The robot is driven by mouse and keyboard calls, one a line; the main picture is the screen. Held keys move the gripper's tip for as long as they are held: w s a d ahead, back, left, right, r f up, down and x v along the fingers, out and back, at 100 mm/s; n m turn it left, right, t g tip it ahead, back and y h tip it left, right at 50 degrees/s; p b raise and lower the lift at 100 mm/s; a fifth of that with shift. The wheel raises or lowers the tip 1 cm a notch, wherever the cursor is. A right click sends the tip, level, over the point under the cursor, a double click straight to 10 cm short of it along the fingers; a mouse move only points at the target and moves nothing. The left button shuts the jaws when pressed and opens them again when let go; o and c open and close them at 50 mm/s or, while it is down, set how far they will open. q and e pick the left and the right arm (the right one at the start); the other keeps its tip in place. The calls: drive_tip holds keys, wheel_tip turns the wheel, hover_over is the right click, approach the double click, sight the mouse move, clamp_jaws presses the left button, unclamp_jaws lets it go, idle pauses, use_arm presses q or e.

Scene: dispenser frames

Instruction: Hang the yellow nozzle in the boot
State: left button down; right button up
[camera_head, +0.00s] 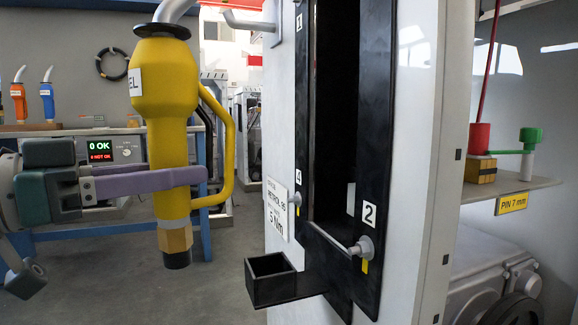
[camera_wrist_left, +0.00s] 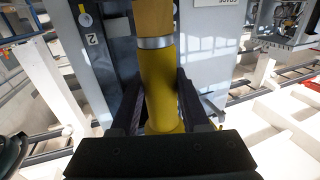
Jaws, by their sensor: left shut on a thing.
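The yellow nozzle (camera_head: 165,80) hangs upright at the left in the head view, its brass-coloured collar and dark tip (camera_head: 177,258) pointing down. My left gripper (camera_head: 198,178) is shut around the nozzle's lower body, with its purple fingers on either side. The wrist view shows the nozzle (camera_wrist_left: 160,80), with a silver ring, between the dark fingers. A small black open-topped box (camera_head: 270,291), which looks like the boot, juts from the lower part of the white dispenser. The nozzle tip is left of this box and apart from it. My right gripper is not seen.
The white dispenser (camera_head: 283,130) has a dark vertical recess (camera_head: 335,110) and a metal bar (camera_head: 330,240). A shelf (camera_head: 520,187) with red and green pieces is at the right. A workbench (camera_head: 80,130) with orange and blue nozzles stands behind at the left.

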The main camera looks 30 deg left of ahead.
sight(185, 245)
use_arm(q)
drive_tip(key=w+d+p, duration=0.1)
drive_tip(key=w+d, duration=0.5)
drive_tip(key=w, duration=0.2)
drive_tip(key=shift+d+f, duration=0.4)
drive_tip(key=shift+a+b, duration=0.1)
drive_tip(key=shift+b, duration=0.2)
idle(1.7)
drive_tip(key=shift+f+b, duration=2.9)
drive_tip(key=shift+c, duration=1.6)
unclamp_jaws()
drive_tip(key=shift+f, duration=0.2)
drive_tip(key=shift+s+a, duration=0.15)
drive_tip(key=shift+s, duration=0.25)
drive_tip(key=shift+b+v, duration=0.85)
drive_tip(key=shift+v, duration=3.7)
